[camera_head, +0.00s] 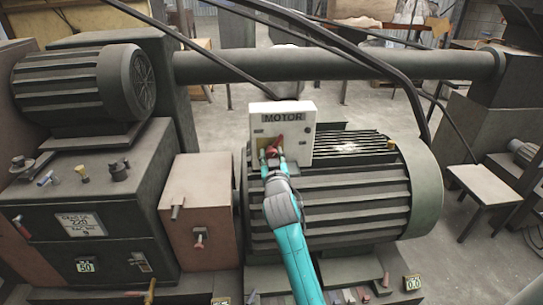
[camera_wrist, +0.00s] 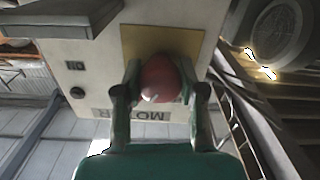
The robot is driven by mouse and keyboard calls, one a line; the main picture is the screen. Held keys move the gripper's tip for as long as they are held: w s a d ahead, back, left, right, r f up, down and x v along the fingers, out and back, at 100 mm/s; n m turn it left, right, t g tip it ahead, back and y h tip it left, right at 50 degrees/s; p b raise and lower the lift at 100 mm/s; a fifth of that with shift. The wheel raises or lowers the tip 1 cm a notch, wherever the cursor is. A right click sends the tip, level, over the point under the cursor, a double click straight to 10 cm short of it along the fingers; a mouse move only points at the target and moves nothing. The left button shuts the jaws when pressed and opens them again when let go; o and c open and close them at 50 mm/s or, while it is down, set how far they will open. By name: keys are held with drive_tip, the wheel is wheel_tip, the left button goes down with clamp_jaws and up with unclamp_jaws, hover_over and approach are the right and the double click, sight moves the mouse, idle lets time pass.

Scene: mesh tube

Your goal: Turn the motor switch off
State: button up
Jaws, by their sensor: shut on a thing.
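The motor switch box (camera_head: 297,143) is a white box labelled MOTOR, on top of the large ribbed motor (camera_head: 345,200) in the head view. Its red switch handle (camera_head: 277,146) sits on the front face. In the wrist view the red handle (camera_wrist: 160,78) appears as a rounded knob in front of a brass plate (camera_wrist: 143,39). My gripper (camera_head: 272,159) reaches up to the box from below. In the wrist view its two fingers (camera_wrist: 162,90) stand on either side of the knob and are shut on it. The handle's base is partly hidden.
A machine cabinet (camera_head: 85,220) with a smaller motor (camera_head: 75,85) stands at left. A thick pipe (camera_head: 330,65) runs behind the box, and black cables cross above it. A small table (camera_head: 484,185) stands at right. Open floor shows behind the pipe.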

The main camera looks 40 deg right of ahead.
drive_tip(key=n, duration=0.6)
idle(0.6)
drive_tip(key=o, duration=1.2)
drive_tip(key=shift+c, duration=0.2)
drive_tip(key=shift+n, duration=0.3)
drive_tip(key=shift+s, duration=0.1)
drive_tip(key=v, duration=1.2)
